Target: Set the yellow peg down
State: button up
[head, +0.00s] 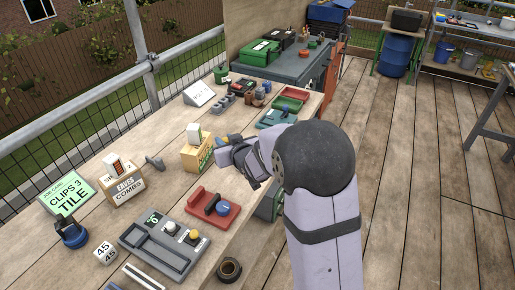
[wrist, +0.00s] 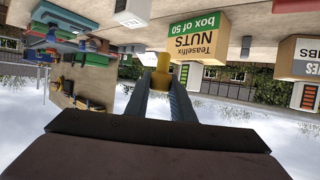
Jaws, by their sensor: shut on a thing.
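The yellow peg (wrist: 162,78) shows in the wrist view between the tips of two blue-grey fingers. My gripper (wrist: 162,88) is shut on it. The wrist picture is upside down, with the workbench at its top. In the head view my gripper (head: 222,147) is over the workbench (head: 150,185), by the right side of a tan NUTS box (head: 193,157). I cannot make out the peg there. The NUTS box also shows beyond the peg in the wrist view (wrist: 205,28). Whether the peg touches anything is unclear.
A grey tray (head: 137,241) holds a white and a yellow-topped piece. A red tray (head: 232,213) with a blue round piece lies between it and my arm.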

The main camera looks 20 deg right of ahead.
jog(key=w+d+m+h, duration=0.1)
jog(key=w+d, duration=0.4)
jog(key=d, duration=0.3)
jog(key=w+d+m+h, duration=0.1)
jog(key=w+d+h, duration=0.1)
jog(key=w+d, duration=0.5)
jog(key=shift+s+d+f, duration=0.25)
jog(key=shift+s+f, duration=0.05)
jog(key=shift+f, duration=0.75)
jog(key=shift+s+d+f, duration=0.3)
jog(key=shift+f, duration=0.75)
jog(key=shift+s+d+f, duration=0.25)
jog(key=shift+s+f, duration=0.05)
jog(key=shift+f, duration=0.75)
jog(key=shift+f, duration=0.15)
jog(key=shift+f+p, duration=0.5)
jog(key=shift+f, duration=1.25)
jog(key=shift+f, duration=0.2)
jog(key=o, duration=1)
